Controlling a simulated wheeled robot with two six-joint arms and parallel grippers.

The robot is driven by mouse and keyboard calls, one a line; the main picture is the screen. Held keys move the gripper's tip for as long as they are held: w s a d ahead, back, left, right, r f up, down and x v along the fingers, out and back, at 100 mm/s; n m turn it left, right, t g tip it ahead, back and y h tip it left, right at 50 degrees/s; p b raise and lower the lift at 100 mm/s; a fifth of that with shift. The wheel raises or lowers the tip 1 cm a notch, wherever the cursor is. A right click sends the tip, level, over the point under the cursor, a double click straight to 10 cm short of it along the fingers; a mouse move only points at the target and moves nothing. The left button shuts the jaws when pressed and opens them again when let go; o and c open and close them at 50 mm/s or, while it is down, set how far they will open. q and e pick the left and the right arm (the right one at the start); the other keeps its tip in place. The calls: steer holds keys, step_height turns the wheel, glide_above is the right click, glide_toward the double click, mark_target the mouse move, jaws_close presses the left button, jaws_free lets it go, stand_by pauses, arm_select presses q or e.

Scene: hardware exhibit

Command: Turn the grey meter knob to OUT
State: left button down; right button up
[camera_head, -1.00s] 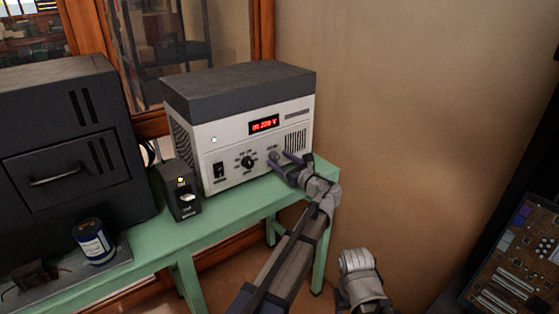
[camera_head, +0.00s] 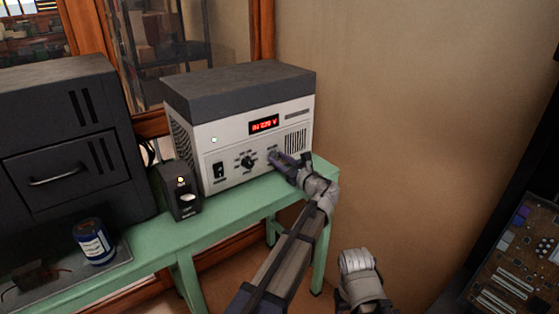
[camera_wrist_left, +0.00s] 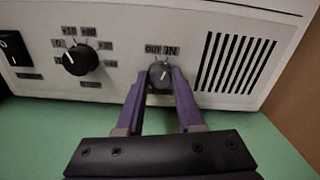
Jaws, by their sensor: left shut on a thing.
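The white meter unit (camera_head: 228,151) with a dark top stands on the green table. Its small grey meter knob (camera_wrist_left: 160,76) shows in the left wrist view, under the labels OUT on the left and IN on the right. A light pointer line on the knob points upward, leaning slightly right toward IN. My left gripper (camera_wrist_left: 160,84) is shut on the grey knob, one purple finger on each side. In the head view my left gripper (camera_head: 274,157) reaches the lower right of the panel and largely hides the knob.
A larger black knob (camera_wrist_left: 80,58) and a rocker switch (camera_wrist_left: 14,48) lie left of the grey knob. A red display (camera_head: 264,125) is lit above.

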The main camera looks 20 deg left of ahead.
stand_by(0.4)
arm_select(q)
steer(key=n, duration=0.4)
steer(key=shift+s+n, duration=0.1)
steer(key=shift+n, duration=2)
steer(key=c, duration=0.5)
jaws_free()
steer(key=shift+c, duration=0.2)
steer(key=v, duration=0.7)
steer(key=shift+s+d, duration=0.25)
steer(key=shift+d, duration=0.05)
